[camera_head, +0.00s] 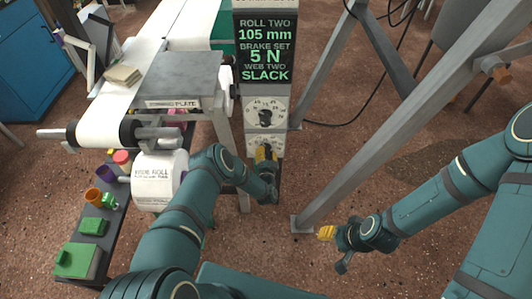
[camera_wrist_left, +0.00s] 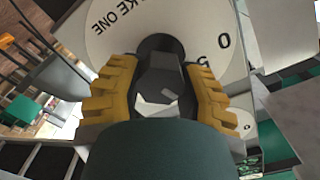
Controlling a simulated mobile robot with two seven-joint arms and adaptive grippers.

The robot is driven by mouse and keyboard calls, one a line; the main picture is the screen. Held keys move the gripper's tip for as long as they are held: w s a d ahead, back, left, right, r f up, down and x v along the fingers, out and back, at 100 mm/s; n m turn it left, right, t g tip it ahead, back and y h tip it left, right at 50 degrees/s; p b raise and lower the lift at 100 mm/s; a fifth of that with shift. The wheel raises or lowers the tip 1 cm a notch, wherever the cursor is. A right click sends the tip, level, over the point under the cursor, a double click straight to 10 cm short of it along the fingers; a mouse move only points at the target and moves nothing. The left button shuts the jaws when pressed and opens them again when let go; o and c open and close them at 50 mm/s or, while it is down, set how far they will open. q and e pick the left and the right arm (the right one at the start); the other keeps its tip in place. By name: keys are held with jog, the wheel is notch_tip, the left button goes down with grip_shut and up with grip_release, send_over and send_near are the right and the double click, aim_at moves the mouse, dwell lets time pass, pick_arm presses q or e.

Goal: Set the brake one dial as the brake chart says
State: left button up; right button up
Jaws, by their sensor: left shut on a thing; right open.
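The brake one dial (camera_wrist_left: 110,35) fills the top of the left wrist view; its white face shows "KE ONE" and the numerals 0 and 5. My left gripper (camera_wrist_left: 160,72) has its yellow fingers on both sides of the dial's black knob (camera_wrist_left: 158,82), shut on it. In the head view this gripper (camera_head: 265,155) covers much of the lower dial (camera_head: 251,141) on the grey post. The knob's pointer setting is hard to tell. My right gripper (camera_head: 327,233) is open and empty above the floor. I cannot identify a brake chart in view.
A display (camera_head: 265,50) above the dials reads "ROLL TWO 105 mm, BRAKE SET 5 N, WEB TWO SLACK". Another dial (camera_head: 266,111) sits just above the gripped one. A white roll (camera_head: 157,182) stands left; a slanted grey strut (camera_head: 365,140) stands right.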

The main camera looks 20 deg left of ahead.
pick_arm(q)
jog(key=m, duration=0.3)
jog(key=shift+w+d+m+b, duration=0.1)
jog(key=shift+w+m+b, duration=0.05)
jog(key=shift+m+b, duration=0.25)
jog(key=m+b, duration=0.1)
jog(key=m, duration=0.3)
jog(key=shift+m, duration=0.3)
jog(key=o, duration=1.2)
jog(key=shift+f, duration=0.1)
jog(key=shift+s+f, duration=0.1)
jog(key=shift+s, duration=0.25)
jog(key=v, duration=1.1)
jog(key=shift+s+d, duration=0.1)
jog(key=shift+s, duration=0.1)
